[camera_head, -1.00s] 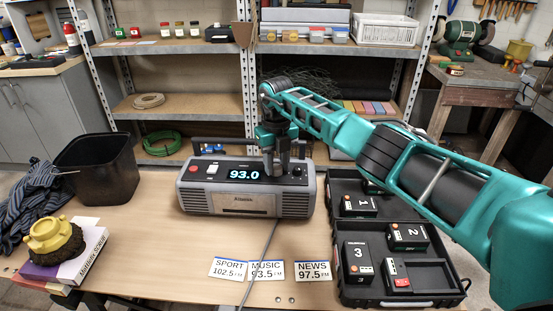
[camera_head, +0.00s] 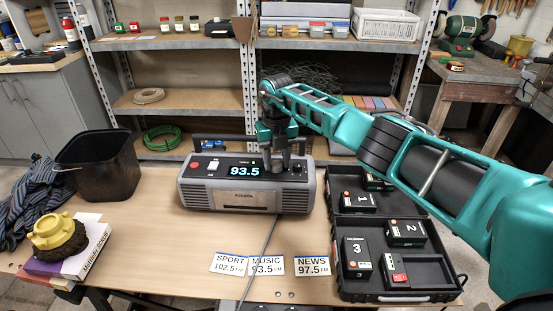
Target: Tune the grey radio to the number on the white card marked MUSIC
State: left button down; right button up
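The grey radio (camera_head: 245,197) stands upright on the workbench, and its lit display (camera_head: 244,171) reads 93.5. The white MUSIC card (camera_head: 266,265) lies in front of it and reads 93.5 FM, the same number. It lies between the SPORT card (camera_head: 228,263), 102.5, and the NEWS card (camera_head: 312,266), 97.5. My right gripper (camera_head: 277,168) points down at the radio's top, just right of the display. Its fingers appear closed around a knob there, which they mostly hide. A small dark knob shows beside them. My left gripper is out of view.
A black case (camera_head: 456,297) with numbered battery packs lies open right of the radio. A grey cable runs from the radio towards the front edge.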

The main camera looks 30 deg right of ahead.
aim_at(277, 164)
jog(key=o, duration=0.3)
jog(key=shift+r, duration=0.2)
notch_tip(277, 164, up, 12)
jog(key=shift+r+p, duration=0.25)
jog(key=shift+p, duration=0.05)
jog(key=shift+s+f, duration=0.1)
jog(key=shift+s, duration=0.05)
dwell(0.4)
